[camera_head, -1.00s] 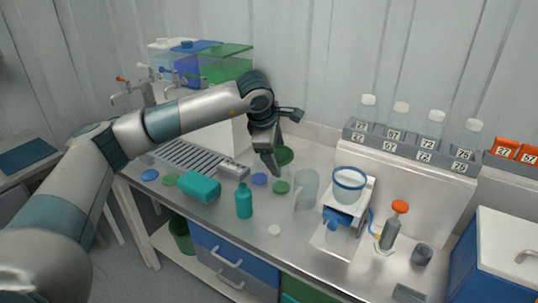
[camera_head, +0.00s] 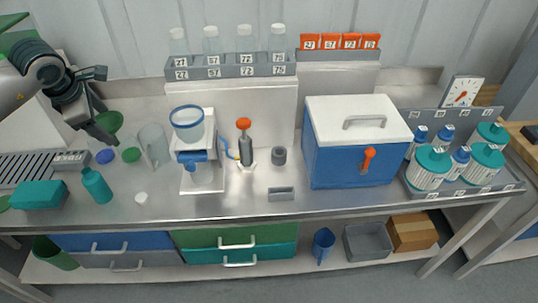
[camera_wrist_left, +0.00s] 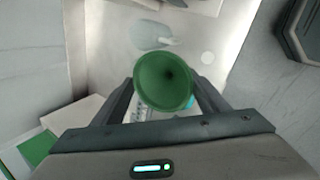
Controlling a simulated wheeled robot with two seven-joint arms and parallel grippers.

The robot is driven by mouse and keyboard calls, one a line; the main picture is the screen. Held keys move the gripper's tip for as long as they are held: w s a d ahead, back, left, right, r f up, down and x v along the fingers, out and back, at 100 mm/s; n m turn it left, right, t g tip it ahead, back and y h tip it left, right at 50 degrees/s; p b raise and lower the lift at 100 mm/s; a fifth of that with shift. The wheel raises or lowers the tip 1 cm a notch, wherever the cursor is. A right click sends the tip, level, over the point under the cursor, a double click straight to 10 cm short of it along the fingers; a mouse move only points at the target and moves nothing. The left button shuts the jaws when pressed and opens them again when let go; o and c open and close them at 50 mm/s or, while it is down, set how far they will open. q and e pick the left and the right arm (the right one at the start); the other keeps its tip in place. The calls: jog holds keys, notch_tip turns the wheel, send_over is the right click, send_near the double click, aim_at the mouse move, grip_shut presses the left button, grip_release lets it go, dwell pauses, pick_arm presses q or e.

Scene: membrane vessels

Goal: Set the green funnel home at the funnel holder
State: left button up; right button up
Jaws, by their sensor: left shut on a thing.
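The green funnel (camera_head: 109,121) is between the fingers of my left gripper (camera_head: 101,134), above the back left of the steel bench. In the left wrist view the funnel (camera_wrist_left: 163,80) shows its wide round mouth to the camera, with a finger on either side, and the gripper (camera_wrist_left: 163,95) is shut on it. The mouth hides the funnel's stem. I cannot tell for sure which thing is the funnel holder; a small grey cup-like piece (camera_head: 279,155) stands mid-bench. My right gripper is not in view.
A clear beaker (camera_head: 154,146), a white device with a blue-rimmed vessel (camera_head: 187,124) and an orange-topped grey pump (camera_head: 246,146) stand rightward. A teal bottle (camera_head: 96,186) is in front. A blue box (camera_head: 347,165) stands farther right. The bench front between the bottle and box is mostly clear.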

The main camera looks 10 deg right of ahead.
pick_arm(q)
jog(key=shift+s+d+f+m, duration=0.15)
jog(key=shift+s+f+m, duration=0.1)
jog(key=shift+s+m, duration=0.05)
jog(key=s+d+f+m+g+h+b, duration=0.2)
jog(key=s+d+f+m+h, duration=0.2)
jog(key=s+m, duration=0.5)
jog(key=shift+s+d+f+m, duration=0.2)
jog(key=shift+d+f+m, duration=0.3)
jog(key=shift+d, duration=0.7)
jog(key=s+d+m+g, duration=0.1)
jog(key=s+m, duration=0.2)
jog(key=s+d+m+g+b, duration=0.1)
jog(key=s+m, duration=0.2)
jog(key=s+d+f+m+g+b, duration=0.1)
jog(key=s+d+m+g, duration=0.1)
jog(key=s+m, duration=0.1)
jog(key=shift+f+m+h, duration=0.1)
jog(key=shift+m+h, duration=0.2)
jog(key=shift+h, duration=0.1)
jog(key=shift+s+d+m+g, duration=0.1)
jog(key=shift+s+m+g, duration=0.2)
jog(key=shift+s+m, duration=0.1)
jog(key=shift+d, duration=0.1)
